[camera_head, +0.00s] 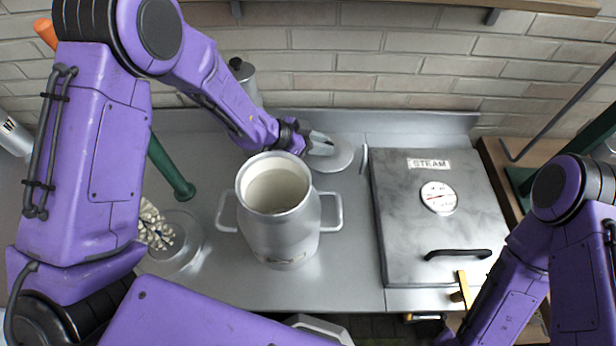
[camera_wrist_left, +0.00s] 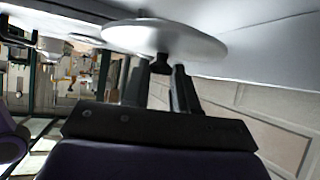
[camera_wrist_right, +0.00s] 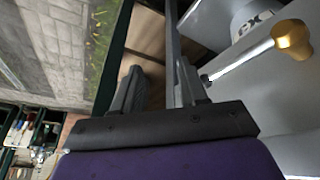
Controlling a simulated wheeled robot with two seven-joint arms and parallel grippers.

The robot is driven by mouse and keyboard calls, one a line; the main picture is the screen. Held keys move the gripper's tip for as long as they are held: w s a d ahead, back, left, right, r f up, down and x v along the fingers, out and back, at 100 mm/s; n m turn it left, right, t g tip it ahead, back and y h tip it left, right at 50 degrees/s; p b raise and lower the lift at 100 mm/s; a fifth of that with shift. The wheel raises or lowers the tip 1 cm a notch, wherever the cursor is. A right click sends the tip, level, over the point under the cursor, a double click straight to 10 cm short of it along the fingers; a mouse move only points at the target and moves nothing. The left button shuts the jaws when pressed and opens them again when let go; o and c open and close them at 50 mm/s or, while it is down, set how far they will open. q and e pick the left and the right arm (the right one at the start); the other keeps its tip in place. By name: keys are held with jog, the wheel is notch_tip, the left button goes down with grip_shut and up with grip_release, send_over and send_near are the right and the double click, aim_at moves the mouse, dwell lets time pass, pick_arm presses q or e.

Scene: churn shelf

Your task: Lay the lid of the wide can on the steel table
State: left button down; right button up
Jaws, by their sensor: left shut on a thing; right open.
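The wide can (camera_head: 280,220) is a grey metal churn with two side handles. It stands upright and open on the steel table (camera_head: 345,270), with a pale inside. Its lid (camera_head: 335,158) is a round pale disc behind and to the right of the can's mouth. My left gripper (camera_head: 318,143) is shut on the lid's knob. The left wrist view shows the lid (camera_wrist_left: 165,38) beyond the fingertips, close to the grey surface; I cannot tell whether it touches. My right gripper (camera_wrist_right: 158,80) is open and empty in the right wrist view, near a brass-ended lever.
A steel steam box (camera_head: 440,250) with a gauge and black handle stands on the right. A narrow can (camera_head: 243,75) is behind my left arm. A green bar (camera_head: 170,168) and a glass dish (camera_head: 175,245) are at the left. Bare table lies right of the can.

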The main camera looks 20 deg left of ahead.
aim_at(308, 158)
pick_arm(q)
jog(key=shift+s+a+f, duration=0.2)
jog(key=shift+s+f, duration=0.1)
jog(key=shift+f, duration=0.2)
jog(key=shift+s+a+f, duration=0.15)
jog(key=shift+s+f, duration=0.15)
jog(key=shift+f, duration=0.2)
jog(key=f, duration=0.2)
jog(key=w+f+p, duration=0.1)
jog(key=f, duration=0.1)
jog(key=shift+a, duration=0.15)
jog(key=shift+s, duration=0.25)
jog(key=shift+f, duration=0.1)
jog(key=c, duration=0.9)
grip_release()
jog(key=shift+c, duration=0.2)
jog(key=shift+o, duration=0.3)
jog(key=shift+w, duration=0.1)
pick_arm(e)
jog(key=shift+s+a+r, duration=0.1)
jog(key=shift+a+r, duration=0.05)
jog(key=shift+r, duration=0.35)
pick_arm(q)
jog(key=shift+r, duration=0.25)
jog(key=b+v, duration=0.2)
jog(key=v, duration=0.9)
jog(key=shift+s+a, duration=0.2)
jog(key=shift+s, duration=0.2)
pick_arm(e)
jog(key=shift+f, duration=0.75)
